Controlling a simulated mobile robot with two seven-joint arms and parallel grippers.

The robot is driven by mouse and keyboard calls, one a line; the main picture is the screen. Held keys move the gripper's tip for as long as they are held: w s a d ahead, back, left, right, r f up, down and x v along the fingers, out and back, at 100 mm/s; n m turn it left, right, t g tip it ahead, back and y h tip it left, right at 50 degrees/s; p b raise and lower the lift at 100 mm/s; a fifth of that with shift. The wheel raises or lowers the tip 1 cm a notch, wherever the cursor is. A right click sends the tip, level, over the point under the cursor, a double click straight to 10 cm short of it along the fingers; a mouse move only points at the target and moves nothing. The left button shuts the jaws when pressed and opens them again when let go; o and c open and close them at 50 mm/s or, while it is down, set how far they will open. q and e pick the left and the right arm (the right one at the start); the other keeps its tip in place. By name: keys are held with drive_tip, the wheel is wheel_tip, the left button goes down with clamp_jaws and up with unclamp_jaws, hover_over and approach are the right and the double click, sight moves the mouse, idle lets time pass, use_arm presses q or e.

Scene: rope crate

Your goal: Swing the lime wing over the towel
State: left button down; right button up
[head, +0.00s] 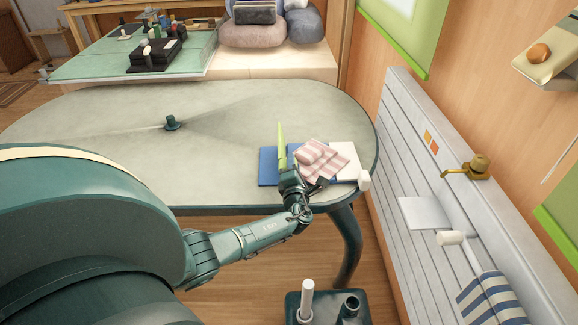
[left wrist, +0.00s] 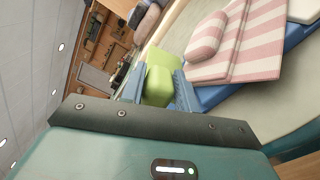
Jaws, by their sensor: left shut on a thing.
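The lime wing (head: 281,140) stands up steeply, seen nearly edge-on, at the left side of the towel. The towel (head: 320,158) is pink-and-white striped, with a folded or rolled part on top, and lies on a blue board (head: 267,166). A white panel (head: 346,155) lies to the towel's right. My left gripper (head: 288,174) is shut on the lime wing's near end. In the left wrist view a lime block (left wrist: 158,86) sits between the fingers, and the towel (left wrist: 255,45) lies to the right, apart from them. My right gripper is not in view.
The board lies near the front right edge of a rounded grey-green table (head: 90,115). A small dark green knob-like piece (head: 171,122) stands farther left. A slatted white panel (head: 400,150) borders the right. The table's middle is clear.

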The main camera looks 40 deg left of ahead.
use_arm(q)
drive_tip(key=shift+d+f, duration=0.4)
drive_tip(key=shift+d, duration=0.05)
idle(1.0)
drive_tip(key=c, duration=1.3)
unclamp_jaws()
drive_tip(key=shift+o, duration=0.9)
drive_tip(key=shift+w+a, duration=0.1)
drive_tip(key=shift+r, duration=0.1)
drive_tip(key=shift+s+r, duration=0.1)
drive_tip(key=shift+s, duration=0.15)
drive_tip(key=p+v, duration=0.2)
drive_tip(key=v, duration=1.1)
drive_tip(key=shift+w, duration=0.15)
